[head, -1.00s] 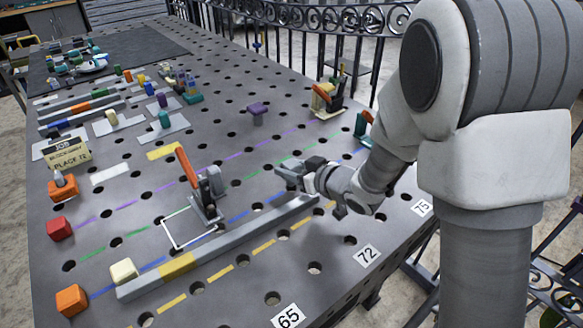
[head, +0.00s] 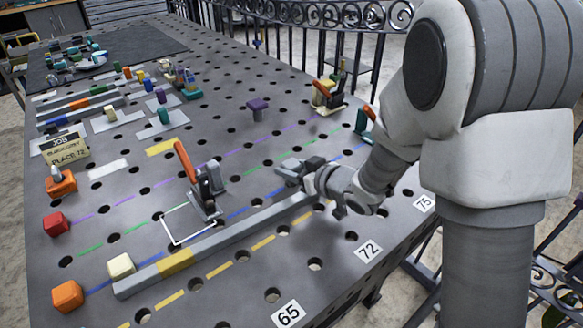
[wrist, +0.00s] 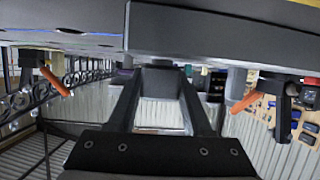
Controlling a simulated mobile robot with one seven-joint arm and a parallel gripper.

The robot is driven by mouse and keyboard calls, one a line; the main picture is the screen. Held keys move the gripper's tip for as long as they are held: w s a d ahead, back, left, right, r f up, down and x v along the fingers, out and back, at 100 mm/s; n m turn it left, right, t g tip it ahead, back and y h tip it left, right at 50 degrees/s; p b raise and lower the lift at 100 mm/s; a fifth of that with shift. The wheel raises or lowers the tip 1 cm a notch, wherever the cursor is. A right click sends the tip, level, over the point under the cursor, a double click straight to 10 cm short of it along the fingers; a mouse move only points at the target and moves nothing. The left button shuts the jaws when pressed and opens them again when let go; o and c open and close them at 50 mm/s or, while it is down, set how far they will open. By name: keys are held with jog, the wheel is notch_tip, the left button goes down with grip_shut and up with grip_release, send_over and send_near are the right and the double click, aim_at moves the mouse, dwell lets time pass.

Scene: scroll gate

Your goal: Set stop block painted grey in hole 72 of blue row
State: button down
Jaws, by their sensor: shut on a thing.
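My gripper (head: 288,172) is low over the holed table, at the far side of the long grey bar near its right end. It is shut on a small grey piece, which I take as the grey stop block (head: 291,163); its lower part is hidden. The blue row (head: 238,213) runs as painted dashes along the bar's far side.
The long grey bar (head: 225,238) with a yellow band lies along the blue row. A toggle clamp (head: 205,190) with an orange handle stands left of my gripper. Another clamp (head: 327,95) stands behind. Orange, red and cream blocks sit at the left end.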

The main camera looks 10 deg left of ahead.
jog(key=shift+f+b, duration=0.55)
jog(key=shift+f, duration=0.1)
jog(key=shift+c, duration=1.2)
grip_release()
jog(key=b+v, duration=0.2)
jog(key=v, duration=1.2)
jog(key=shift+s+d, duration=0.15)
jog(key=shift+d, duration=0.1)
jog(key=b+v, duration=0.1)
jog(key=v, duration=0.2)
jog(key=shift+a+r+b, duration=0.1)
jog(key=shift+b, duration=0.2)
